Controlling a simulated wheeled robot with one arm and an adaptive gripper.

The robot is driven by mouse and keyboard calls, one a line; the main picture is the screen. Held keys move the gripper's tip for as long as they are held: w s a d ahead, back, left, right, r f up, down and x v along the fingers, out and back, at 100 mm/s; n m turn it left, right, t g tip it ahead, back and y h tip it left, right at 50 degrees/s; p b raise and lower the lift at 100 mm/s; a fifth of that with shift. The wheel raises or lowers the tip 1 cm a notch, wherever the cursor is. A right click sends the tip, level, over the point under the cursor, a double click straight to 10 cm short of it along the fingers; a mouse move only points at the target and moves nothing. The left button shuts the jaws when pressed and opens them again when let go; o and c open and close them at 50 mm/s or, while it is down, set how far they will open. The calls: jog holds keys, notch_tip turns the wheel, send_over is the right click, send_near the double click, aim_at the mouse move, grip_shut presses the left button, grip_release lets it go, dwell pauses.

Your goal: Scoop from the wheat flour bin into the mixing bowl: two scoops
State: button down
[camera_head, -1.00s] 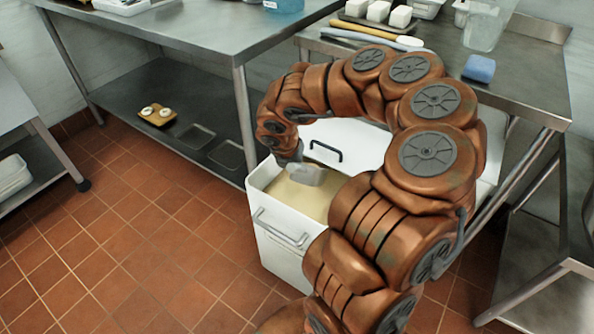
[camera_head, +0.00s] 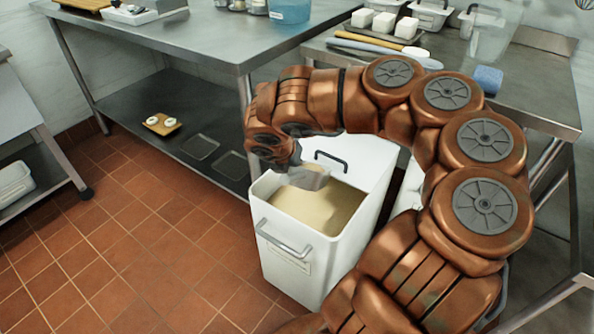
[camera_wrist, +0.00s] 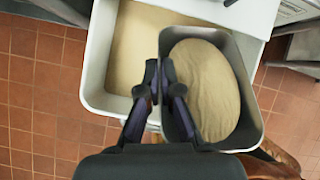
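The white flour bin (camera_head: 300,255) stands open on the floor with pale flour (camera_head: 325,210) in it. My gripper (camera_wrist: 162,88) is shut on the handle of a grey metal scoop (camera_wrist: 250,92). The scoop also shows in the head view (camera_head: 313,177), over the bin opening near its rear left part. In the wrist view a smooth mound of flour (camera_wrist: 205,85) fills much of the scoop, and the bin lies below it. The handle is mostly hidden by my fingers. I cannot make out a mixing bowl in either view.
A steel table (camera_head: 190,40) stands behind left, with a blue container (camera_head: 290,10) on it. Another steel table (camera_head: 535,100) at right holds white blocks (camera_head: 383,22), long utensils and a blue sponge (camera_head: 487,78). Tiled floor (camera_head: 130,240) is free left of the bin.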

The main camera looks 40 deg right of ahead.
jog(key=a+h+b, duration=0.1)
jog(key=s+a+r+t+h+b, duration=0.1)
jog(key=b, duration=0.1)
jog(key=s+a+r+h+b, duration=0.1)
jog(key=b, duration=0.1)
jog(key=shift+a+r+t, duration=0.15)
jog(key=shift+a+t, duration=0.15)
jog(key=shift+t, duration=0.1)
jog(key=shift+s+a+r+h, duration=0.2)
jog(key=shift+r+h, duration=0.2)
jog(key=shift+r, duration=0.1)
